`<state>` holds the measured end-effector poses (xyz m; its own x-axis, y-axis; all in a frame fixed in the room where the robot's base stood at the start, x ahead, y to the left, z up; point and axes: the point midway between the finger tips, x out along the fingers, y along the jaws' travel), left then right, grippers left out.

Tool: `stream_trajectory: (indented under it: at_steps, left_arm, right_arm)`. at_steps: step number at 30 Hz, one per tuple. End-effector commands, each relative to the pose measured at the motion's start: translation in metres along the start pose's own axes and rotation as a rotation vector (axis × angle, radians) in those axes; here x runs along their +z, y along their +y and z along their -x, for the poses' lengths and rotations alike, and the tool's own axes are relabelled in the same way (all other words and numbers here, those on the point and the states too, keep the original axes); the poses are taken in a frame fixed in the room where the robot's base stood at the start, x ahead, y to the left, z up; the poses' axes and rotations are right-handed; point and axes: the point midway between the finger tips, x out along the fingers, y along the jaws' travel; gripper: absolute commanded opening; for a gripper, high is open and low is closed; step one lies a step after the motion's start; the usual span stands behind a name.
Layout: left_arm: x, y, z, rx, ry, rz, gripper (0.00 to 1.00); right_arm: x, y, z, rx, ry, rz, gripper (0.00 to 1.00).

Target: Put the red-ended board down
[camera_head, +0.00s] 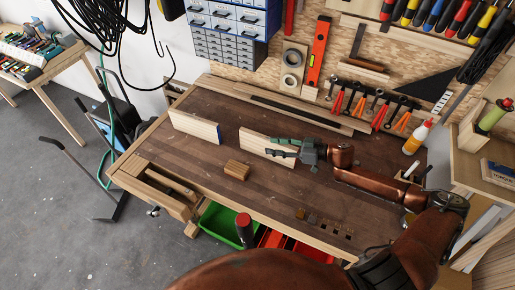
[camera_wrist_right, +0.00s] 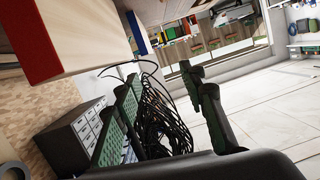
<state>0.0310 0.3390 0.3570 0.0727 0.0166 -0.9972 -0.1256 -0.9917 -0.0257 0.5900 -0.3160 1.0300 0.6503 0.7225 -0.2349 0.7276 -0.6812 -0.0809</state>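The red-ended board (camera_wrist_right: 75,35) is pale wood and shows its red end large at the upper left of the right wrist view. In the head view a pale board (camera_head: 256,143) on the bench is partly covered by my right gripper (camera_head: 272,147), and no red end shows there. My right gripper (camera_wrist_right: 165,100) is open, with nothing between its fingers. In the wrist view the board lies outside the fingers. Another board (camera_head: 195,126) with a blue end stands on the bench to the left. My left gripper is not in view.
A small wooden block (camera_head: 237,170) sits in front of the boards. Small blocks (camera_head: 312,218) lie near the front edge. A glue bottle (camera_head: 416,137) stands at right. A spirit level (camera_head: 317,52) and tools line the back. The bench's left front is clear.

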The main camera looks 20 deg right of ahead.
Motion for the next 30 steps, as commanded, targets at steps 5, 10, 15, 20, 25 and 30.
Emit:
stream_trajectory:
  at_steps: [5, 10, 15, 20, 25, 30]
  left_arm:
    - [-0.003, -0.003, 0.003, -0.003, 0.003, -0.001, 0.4]
    - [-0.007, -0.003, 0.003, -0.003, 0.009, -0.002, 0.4]
    - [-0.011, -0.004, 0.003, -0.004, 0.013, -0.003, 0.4]
    - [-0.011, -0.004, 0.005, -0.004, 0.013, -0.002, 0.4]
    - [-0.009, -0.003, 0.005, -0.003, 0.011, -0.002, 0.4]
    - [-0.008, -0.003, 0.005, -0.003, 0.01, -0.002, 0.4]
  right_arm:
    - [0.02, 0.051, 0.024, 0.117, -0.109, 0.068, 0.38]
    - [0.028, 0.05, 0.009, 0.113, -0.108, 0.053, 0.38]
    - [0.028, 0.053, -0.009, 0.111, -0.108, 0.053, 0.38]
    - [0.025, 0.059, -0.03, 0.11, -0.107, 0.053, 0.38]
    - [0.027, 0.062, -0.052, 0.11, -0.108, 0.051, 0.38]
    - [0.029, 0.063, -0.059, 0.109, -0.11, 0.051, 0.38]
